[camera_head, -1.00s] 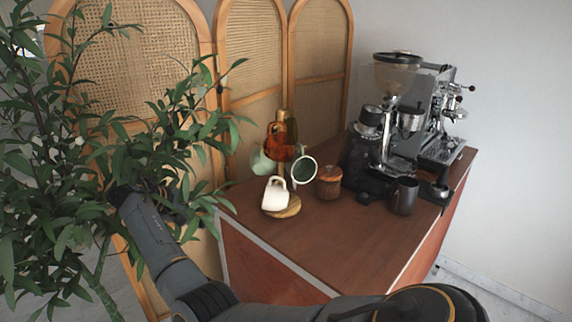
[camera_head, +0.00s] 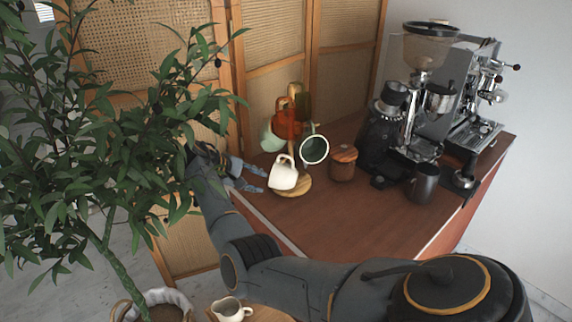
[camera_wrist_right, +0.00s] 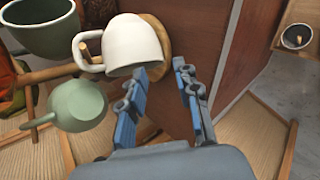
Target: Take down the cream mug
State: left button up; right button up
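The cream mug (camera_head: 283,178) hangs tilted on a mug stand with a round wooden base (camera_head: 304,187), on the near left part of the brown cart top. My right gripper (camera_head: 262,180) is just left of the mug, with its blue-grey fingers pointing toward it. In the right wrist view the cream mug (camera_wrist_right: 136,46) is just beyond the fingertips, and its handle is on the left around a wooden peg. The right gripper (camera_wrist_right: 162,76) is open there, with nothing between its fingers. Part of the gripper is hidden by leaves in the head view. My left gripper is not seen.
A wooden jar (camera_head: 343,163), grinder (camera_head: 408,110) and espresso machine (camera_head: 470,110) stand to the right. A leafy plant (camera_head: 110,130) crowds the left. The cart's front is clear.

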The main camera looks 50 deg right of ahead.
jog(key=shift+d+f, duration=0.15)
jog(key=shift+d, duration=0.1)
jog(key=p+x, duration=0.1)
jog(key=x, duration=0.3)
jog(key=shift+w+f, duration=0.1)
jog(key=shift+f, duration=0.1)
jog(key=shift+d+f, duration=0.15)
jog(key=shift+d, duration=0.05)
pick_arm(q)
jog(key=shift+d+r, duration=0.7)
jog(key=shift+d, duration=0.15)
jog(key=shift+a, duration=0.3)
pick_arm(e)
grip_shut()
